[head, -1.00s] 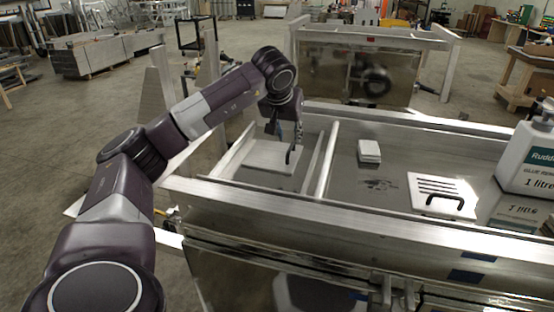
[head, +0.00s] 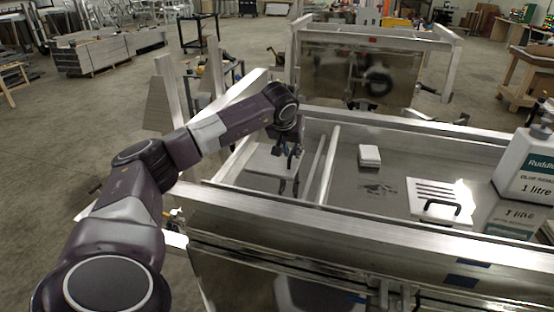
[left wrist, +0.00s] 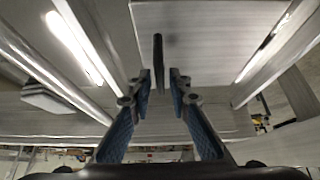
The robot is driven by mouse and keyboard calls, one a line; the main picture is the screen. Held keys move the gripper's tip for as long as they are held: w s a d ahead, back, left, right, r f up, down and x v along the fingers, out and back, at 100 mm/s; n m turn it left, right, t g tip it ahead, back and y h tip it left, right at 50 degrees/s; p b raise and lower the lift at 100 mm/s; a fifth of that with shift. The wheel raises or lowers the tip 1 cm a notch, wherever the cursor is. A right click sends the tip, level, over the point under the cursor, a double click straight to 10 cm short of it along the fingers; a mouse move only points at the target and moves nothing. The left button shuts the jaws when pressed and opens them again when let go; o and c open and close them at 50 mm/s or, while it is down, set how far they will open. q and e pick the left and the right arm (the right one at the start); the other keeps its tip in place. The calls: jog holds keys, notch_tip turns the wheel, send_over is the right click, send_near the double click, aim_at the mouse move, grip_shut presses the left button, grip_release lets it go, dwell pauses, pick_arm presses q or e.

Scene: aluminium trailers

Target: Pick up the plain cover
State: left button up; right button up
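The plain cover (head: 264,164) is a flat, light plate without slots. It lies in the narrow left bay of the trailer top, between metal rails. My left gripper (head: 289,184) is low over it in the head view and hides part of it. In the left wrist view the cover (left wrist: 215,45) fills the top middle, and its dark upright handle (left wrist: 158,62) shows edge-on between the tips of my left gripper (left wrist: 160,82). The fingers are apart, with narrow gaps on both sides of the handle. My right gripper is not in view.
A slotted cover (head: 430,190) with a black handle lies to the right on the trailer top. A small white stack (head: 369,155) and a large glue bottle (head: 527,160) stand there too. Metal rails (head: 328,165) border the bay closely.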

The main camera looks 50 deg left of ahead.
pick_arm(q)
grip_shut()
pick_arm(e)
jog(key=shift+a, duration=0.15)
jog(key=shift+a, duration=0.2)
